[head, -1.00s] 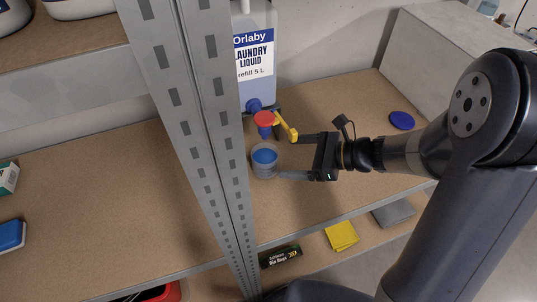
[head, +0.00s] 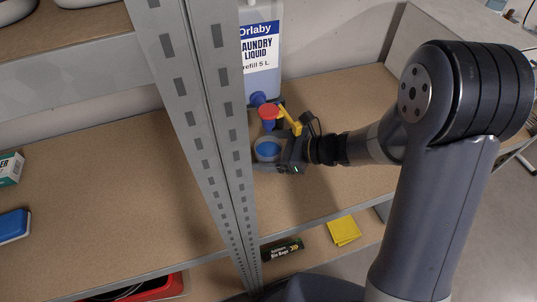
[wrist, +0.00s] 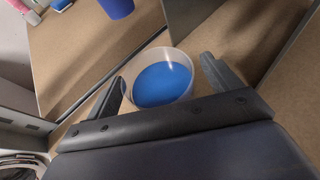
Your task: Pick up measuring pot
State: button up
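The measuring pot (head: 268,150) is a small clear cup with blue liquid in it. It stands upright on the brown shelf board, below the tap of the laundry liquid jug. My gripper (head: 276,156) is at the pot from the right, with the fingers open. In the wrist view the pot (wrist: 163,82) sits between the two spread fingers of my gripper (wrist: 163,70), with a small gap visible on each side. In the head view the far finger is largely hidden behind the tap.
The Orlaby laundry liquid jug (head: 261,60) stands behind, its red and blue tap (head: 268,114) with a yellow lever (head: 289,118) close above the pot. A grey upright post (head: 205,130) is just left. A yellow cloth (head: 343,231) and black box (head: 282,250) lie on the shelf below.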

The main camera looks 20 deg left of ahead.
jog(key=c, duration=1.1)
jog(key=shift+r, duration=0.1)
